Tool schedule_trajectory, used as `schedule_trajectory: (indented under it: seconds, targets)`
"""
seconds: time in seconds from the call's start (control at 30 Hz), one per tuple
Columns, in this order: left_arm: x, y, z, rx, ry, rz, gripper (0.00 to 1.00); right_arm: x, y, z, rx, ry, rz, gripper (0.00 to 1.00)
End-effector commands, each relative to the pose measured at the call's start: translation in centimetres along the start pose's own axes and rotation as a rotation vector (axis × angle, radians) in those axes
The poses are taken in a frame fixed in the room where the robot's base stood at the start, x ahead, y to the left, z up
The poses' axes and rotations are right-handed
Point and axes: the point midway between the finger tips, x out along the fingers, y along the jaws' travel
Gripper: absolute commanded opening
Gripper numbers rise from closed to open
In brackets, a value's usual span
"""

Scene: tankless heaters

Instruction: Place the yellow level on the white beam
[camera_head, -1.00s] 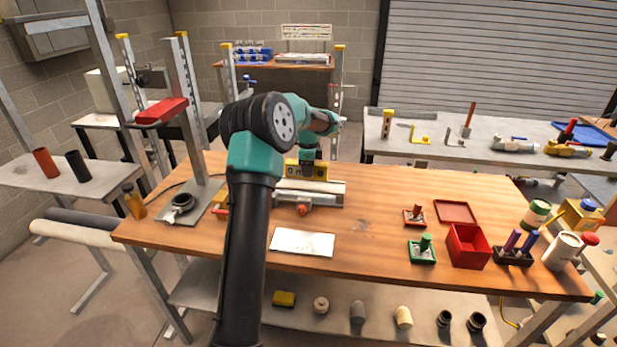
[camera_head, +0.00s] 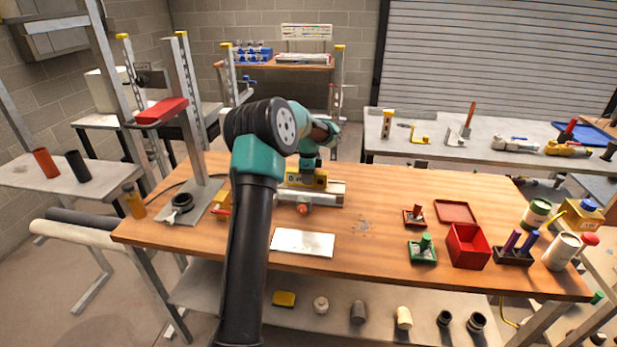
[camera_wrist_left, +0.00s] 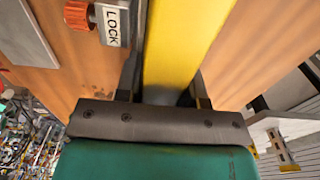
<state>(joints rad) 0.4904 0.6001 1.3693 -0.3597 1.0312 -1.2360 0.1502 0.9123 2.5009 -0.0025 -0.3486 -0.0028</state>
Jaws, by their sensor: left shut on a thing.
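The yellow level (camera_head: 319,180) is in my left gripper (camera_head: 309,168), over or on the white beam (camera_head: 333,193) at the table's back middle. In the left wrist view the level (camera_wrist_left: 185,40) runs lengthwise between the two dark fingers of the gripper (camera_wrist_left: 165,90), which are shut on it. Whether the level's underside touches the beam is hidden. An orange-red knob (camera_head: 303,209) sits at the beam's front; the left wrist view shows this knob (camera_wrist_left: 77,15) beside a LOCK label. My right gripper is not in view.
A white plate (camera_head: 302,243) lies in front of the beam. A post on a grey base (camera_head: 200,205) stands to the left. A red bin (camera_head: 467,246) and green and red stamp-like items are at the right. The wooden tabletop between is clear.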

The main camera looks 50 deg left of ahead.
Motion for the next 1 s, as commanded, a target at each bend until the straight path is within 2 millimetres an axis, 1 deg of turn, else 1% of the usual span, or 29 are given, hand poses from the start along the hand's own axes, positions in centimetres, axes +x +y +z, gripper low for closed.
schedule_trajectory:
  seconds: [0.1,0.13,0.4,0.63,0.77,0.87,1.0]
  targets:
    - [0.3,0.0,0.0,0.0,0.0,0.0,0.04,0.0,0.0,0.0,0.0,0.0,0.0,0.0]
    - [0.3,0.0,0.0,0.0,0.0,0.001,0.37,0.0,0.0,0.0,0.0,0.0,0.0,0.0]
    - [0.3,0.0,0.0,0.0,0.0,0.0,0.61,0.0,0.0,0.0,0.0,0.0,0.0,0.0]
    - [0.2,0.0,0.0,0.0,0.0,0.0,0.61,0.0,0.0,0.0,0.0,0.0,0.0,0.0]
    - [-0.3,0.0,0.0,0.0,0.0,-0.002,0.61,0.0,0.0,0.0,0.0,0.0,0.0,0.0]
    - [-1.2,-0.1,0.0,-0.001,0.0,-0.002,0.61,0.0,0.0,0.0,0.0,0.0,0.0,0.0]
    - [-3.3,0.0,0.0,-0.001,0.0,-0.003,0.61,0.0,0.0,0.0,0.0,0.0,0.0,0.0]
